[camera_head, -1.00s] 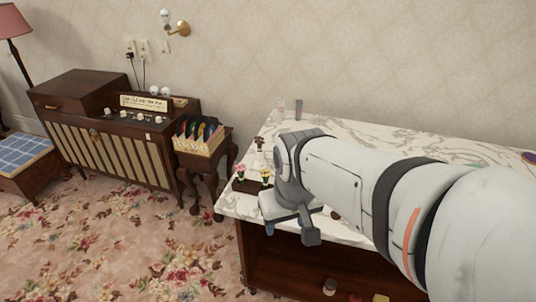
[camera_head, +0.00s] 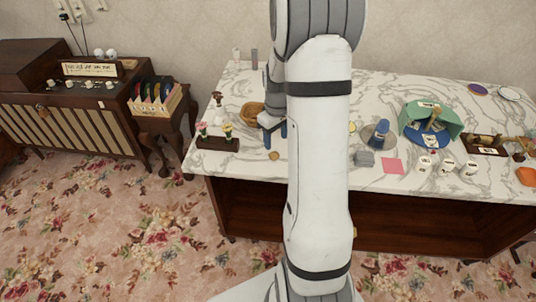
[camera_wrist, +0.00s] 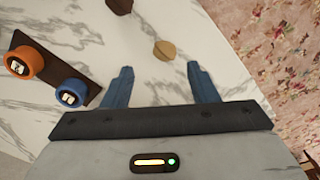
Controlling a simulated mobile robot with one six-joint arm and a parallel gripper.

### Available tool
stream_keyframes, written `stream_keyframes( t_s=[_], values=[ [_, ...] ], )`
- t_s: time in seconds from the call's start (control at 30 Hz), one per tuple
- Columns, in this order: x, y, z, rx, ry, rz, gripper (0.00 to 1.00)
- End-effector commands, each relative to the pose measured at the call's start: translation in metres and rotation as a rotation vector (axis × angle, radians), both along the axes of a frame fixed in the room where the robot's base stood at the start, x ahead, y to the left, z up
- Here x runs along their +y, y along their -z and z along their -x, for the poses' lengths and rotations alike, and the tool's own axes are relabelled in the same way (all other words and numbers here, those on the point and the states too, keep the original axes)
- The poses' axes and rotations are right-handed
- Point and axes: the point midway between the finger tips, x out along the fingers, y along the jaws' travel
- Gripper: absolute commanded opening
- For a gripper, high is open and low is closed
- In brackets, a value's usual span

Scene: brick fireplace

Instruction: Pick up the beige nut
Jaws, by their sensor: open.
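The beige nut (camera_wrist: 164,50) is a small round tan thing lying on the white marble tabletop. In the wrist view it shows just beyond my fingertips, roughly in line with the gap between them. In the head view a small tan round thing (camera_head: 274,155), which looks like the same nut, lies near the table's front edge. My gripper (camera_wrist: 159,70) has blue fingers spread wide with nothing between them. In the head view my gripper (camera_head: 275,132) is over the table, partly hidden by my arm.
A dark brown object (camera_wrist: 119,6) lies beyond the nut. Several items crowd the table's right side.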

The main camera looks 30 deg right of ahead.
Motion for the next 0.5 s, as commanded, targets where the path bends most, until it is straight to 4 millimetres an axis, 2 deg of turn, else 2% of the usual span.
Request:
stream_keyframes(
  t_s=[0.4,0.5],
  values=[
    [0.006,0.055,0.0,0.004,0.003,-0.002,0.53],
    [0.006,0.063,0.0,0.002,0.004,-0.001,0.53]
  ],
)
